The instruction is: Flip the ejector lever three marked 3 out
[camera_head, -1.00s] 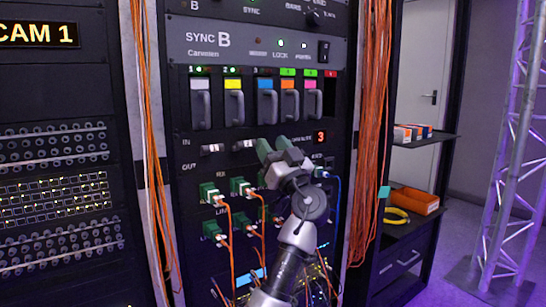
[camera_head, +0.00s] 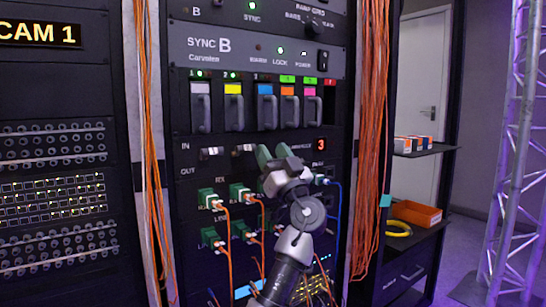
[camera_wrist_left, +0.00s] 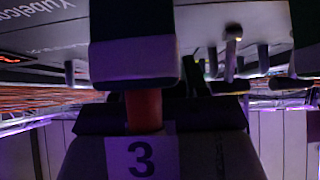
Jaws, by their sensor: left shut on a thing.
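My left gripper (camera_head: 274,155) is at the lower middle of the dark rack panel, pointing up and left. Its fingertips are against the panel right of two small white pieces, and they hide what is between them. In the left wrist view a dark part with a white label marked 3 (camera_wrist_left: 142,156) fills the bottom, very close. A red-orange stem (camera_wrist_left: 144,108) runs from it up to a dark block with a pale edge. I take the marked part to be ejector lever three; where the fingers grip is hidden. My right gripper is not in view.
Green plugs (camera_head: 209,198) with orange cables sit left of and below my gripper. A blue cable (camera_head: 338,205) hangs at its right. A red 3 display (camera_head: 320,145) and a row of modules with coloured tabs (camera_head: 265,104) are above. Orange cable bundles (camera_head: 371,130) flank the rack.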

